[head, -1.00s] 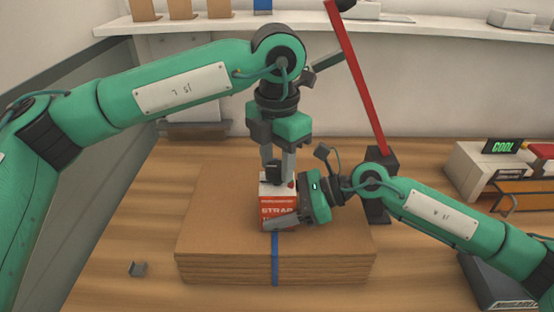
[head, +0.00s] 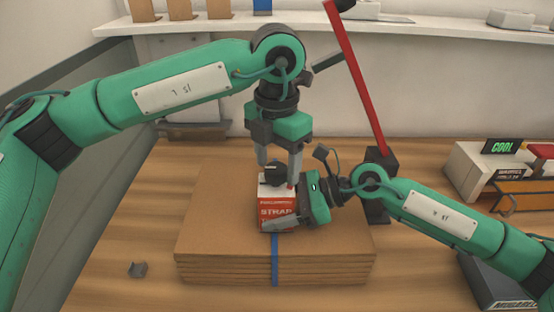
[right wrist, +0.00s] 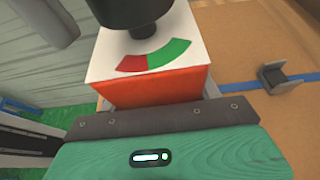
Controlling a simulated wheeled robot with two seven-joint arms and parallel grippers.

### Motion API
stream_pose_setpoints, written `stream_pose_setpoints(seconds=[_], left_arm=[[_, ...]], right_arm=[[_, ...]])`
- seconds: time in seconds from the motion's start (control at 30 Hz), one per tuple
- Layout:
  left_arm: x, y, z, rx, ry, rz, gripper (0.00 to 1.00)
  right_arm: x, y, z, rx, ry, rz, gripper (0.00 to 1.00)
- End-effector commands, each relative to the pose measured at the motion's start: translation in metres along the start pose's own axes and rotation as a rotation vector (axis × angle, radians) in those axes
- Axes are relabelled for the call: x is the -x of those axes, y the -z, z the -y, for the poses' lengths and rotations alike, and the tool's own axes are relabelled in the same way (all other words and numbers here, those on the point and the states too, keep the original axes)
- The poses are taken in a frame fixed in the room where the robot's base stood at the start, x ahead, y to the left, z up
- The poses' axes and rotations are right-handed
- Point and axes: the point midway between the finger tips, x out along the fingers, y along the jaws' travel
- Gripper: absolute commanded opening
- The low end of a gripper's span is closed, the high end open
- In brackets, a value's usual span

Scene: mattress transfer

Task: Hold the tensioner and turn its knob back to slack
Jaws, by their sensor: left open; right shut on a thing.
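The tensioner (head: 276,212) is a red and white box marked "STRAP", upright on the cardboard stack. Its black knob (head: 275,172) stands on top; in the right wrist view the knob (right wrist: 130,12) rises above a white face with a red and green scale (right wrist: 155,55). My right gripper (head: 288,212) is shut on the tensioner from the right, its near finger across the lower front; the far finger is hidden. My left gripper (head: 279,167) points down, open, its fingers apart on either side of the knob's top. I cannot tell whether they touch it.
A blue strap (head: 275,262) runs down the front of the cardboard stack (head: 215,225). A red lever (head: 358,80) stands behind my right arm. Boxes with a "COOL" sign (head: 503,146) are at right.

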Motion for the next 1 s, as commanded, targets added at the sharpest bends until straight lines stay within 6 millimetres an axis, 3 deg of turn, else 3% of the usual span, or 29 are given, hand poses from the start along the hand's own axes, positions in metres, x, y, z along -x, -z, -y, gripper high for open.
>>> stream_pose_setpoints(seconds=[0.23,0.7,1.0], left_arm=[[0.015,-0.001,0.0,0.001,-0.001,0.001,0.61],[0.105,-0.001,-0.001,0.0,0.0,0.001,0.61],[0.12,-0.001,-0.001,0.0,0.0,-0.001,0.61]], right_arm=[[0.001,-0.002,0.001,0.001,0.003,0.003,0.15],[0.001,-0.002,0.002,0.001,0.004,0.003,0.15],[0.001,-0.002,0.002,0.001,0.004,0.003,0.15]])
